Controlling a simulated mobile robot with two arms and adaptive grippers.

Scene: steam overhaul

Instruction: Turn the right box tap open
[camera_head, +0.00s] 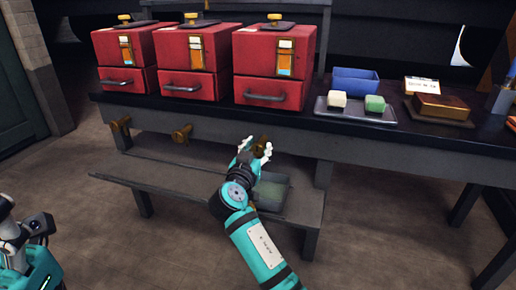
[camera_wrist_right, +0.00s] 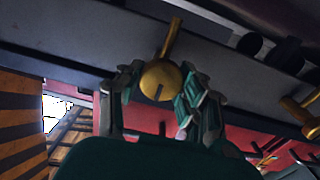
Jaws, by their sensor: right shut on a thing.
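Three red boxes stand on the dark bench, and the right box (camera_head: 272,65) has a brass tap (camera_head: 261,143) below it at the bench's front edge. My right gripper (camera_head: 256,149) is at this tap, with its fingers on either side of it. In the right wrist view, the tap's round slotted brass end (camera_wrist_right: 159,80) sits between the fingers of the right gripper (camera_wrist_right: 160,88), which is shut on it. A brass stem runs up from it. I cannot tell how far the tap is turned. Only part of my left arm shows at lower left; its fingers are not visible.
The middle tap (camera_head: 182,133) and left tap (camera_head: 120,126) stick out along the bench front. A greenish tray (camera_head: 271,195) sits on the low shelf (camera_head: 180,190) beneath the right tap. A blue bin (camera_head: 356,80) and a tray with two blocks (camera_head: 355,116) stand on the bench.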

